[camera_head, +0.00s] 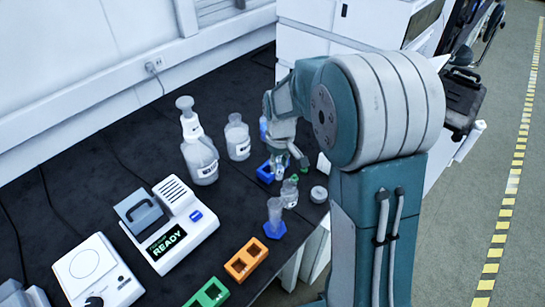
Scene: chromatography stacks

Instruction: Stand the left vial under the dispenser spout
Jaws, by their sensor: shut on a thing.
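My gripper (289,160) is low over the far right of the dark bench, at the blue rack (265,173). It is shut on a small vial, mostly hidden by the fingers, and I cannot tell whether the vial is still in the rack. A small clear labelled bottle (289,194) stands just in front of the gripper. A clear cylinder (275,209) on a blue hexagonal base stands nearer. I cannot make out a dispenser spout; my arm hides part of the bench's right side.
An orange rack (246,258), a green rack (209,294) and a device reading READY (170,228) are nearer. The bench's left middle is clear.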

